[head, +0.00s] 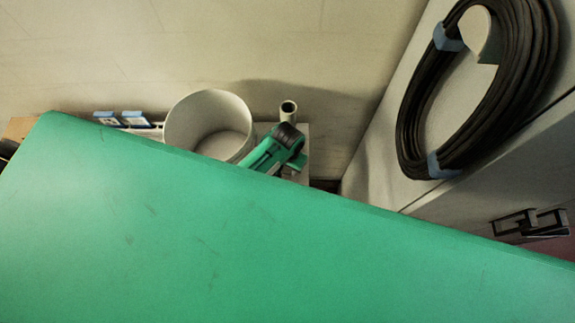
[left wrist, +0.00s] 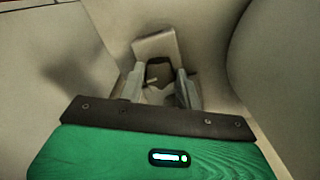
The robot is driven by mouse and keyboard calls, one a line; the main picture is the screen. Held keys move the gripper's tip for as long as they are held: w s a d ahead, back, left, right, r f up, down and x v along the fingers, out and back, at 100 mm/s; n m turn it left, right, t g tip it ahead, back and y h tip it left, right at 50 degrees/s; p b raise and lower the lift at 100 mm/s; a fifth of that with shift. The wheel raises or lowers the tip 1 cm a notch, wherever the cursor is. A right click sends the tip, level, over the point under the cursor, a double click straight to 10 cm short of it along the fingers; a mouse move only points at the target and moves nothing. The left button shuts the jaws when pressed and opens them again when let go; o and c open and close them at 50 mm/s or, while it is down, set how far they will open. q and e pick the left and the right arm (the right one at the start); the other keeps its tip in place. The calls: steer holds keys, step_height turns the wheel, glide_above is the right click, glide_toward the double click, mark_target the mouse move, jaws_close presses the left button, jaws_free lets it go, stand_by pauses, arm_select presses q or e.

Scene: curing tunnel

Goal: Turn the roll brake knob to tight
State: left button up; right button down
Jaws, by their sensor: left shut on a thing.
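In the left wrist view my left gripper (left wrist: 160,82) reaches away from its green palm and dark front plate. Its two grey fingers are closed on a small dark knob (left wrist: 158,71), which I take to be the roll brake knob. A pale block (left wrist: 155,44) shows just behind the knob. The fingers hide the knob's sides, and its setting cannot be read. In the head view I cannot make out the left fingers or the knob. My right gripper is in neither view.
A broad green surface (head: 200,230) fills the head view's foreground. A black cable coil (head: 412,125) hangs at right. A large pale curved surface (left wrist: 275,70) borders the wrist view.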

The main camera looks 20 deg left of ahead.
arm_select(q)
steer(key=shift+m, duration=0.9)
steer(key=o, duration=1)
steer(key=shift+r, duration=0.1)
steer(key=shift+r+b, duration=1.7)
steer(key=shift+r, duration=5.1)
